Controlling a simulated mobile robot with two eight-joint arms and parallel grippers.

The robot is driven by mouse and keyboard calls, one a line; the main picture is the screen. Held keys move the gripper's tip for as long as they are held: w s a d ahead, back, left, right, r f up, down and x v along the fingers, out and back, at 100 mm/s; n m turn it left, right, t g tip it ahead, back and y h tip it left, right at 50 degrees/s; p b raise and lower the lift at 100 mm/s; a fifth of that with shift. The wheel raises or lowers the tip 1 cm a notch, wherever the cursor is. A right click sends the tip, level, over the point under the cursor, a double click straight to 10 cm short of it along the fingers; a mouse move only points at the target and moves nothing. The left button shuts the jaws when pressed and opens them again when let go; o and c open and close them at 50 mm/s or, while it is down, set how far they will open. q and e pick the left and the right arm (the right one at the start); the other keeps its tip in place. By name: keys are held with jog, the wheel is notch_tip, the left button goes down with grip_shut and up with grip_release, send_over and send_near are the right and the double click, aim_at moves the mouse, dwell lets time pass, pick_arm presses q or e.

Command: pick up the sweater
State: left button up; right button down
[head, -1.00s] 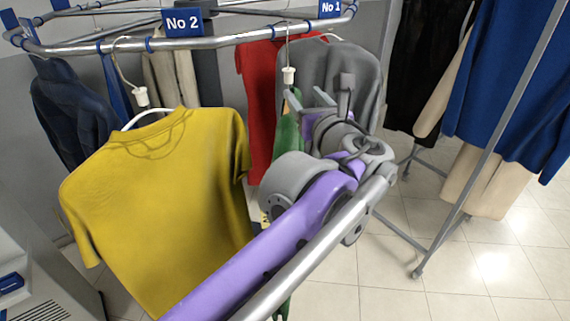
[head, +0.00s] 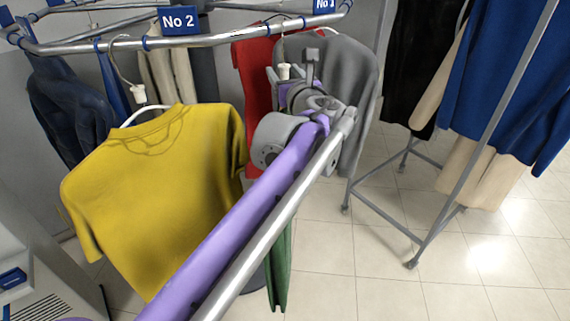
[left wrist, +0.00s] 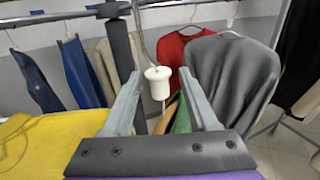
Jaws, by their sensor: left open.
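A green garment (head: 280,270) hangs mostly hidden behind my left arm in the head view. In the left wrist view a strip of it (left wrist: 182,120) shows below a white hanger knob (left wrist: 158,82). I cannot tell for sure whether it is the sweater. My left gripper (head: 285,76) is open near that knob. In the wrist view the knob appears between the fingertips (left wrist: 160,78), with no clear contact. A yellow short-sleeved top (head: 165,190) hangs left of my arm. My right gripper is not in view.
A curved metal rail (head: 230,42) with a No 2 sign (head: 179,20) carries the hangers. A red garment (head: 250,75) and a grey garment (head: 350,75) hang behind the gripper. A rack with a blue garment (head: 500,90) stands right. Tiled floor (head: 385,250) is clear.

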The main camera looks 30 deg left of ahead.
pick_arm(q)
jog(key=shift+s, duration=0.1)
jog(key=shift+c, duration=1.1)
grip_shut()
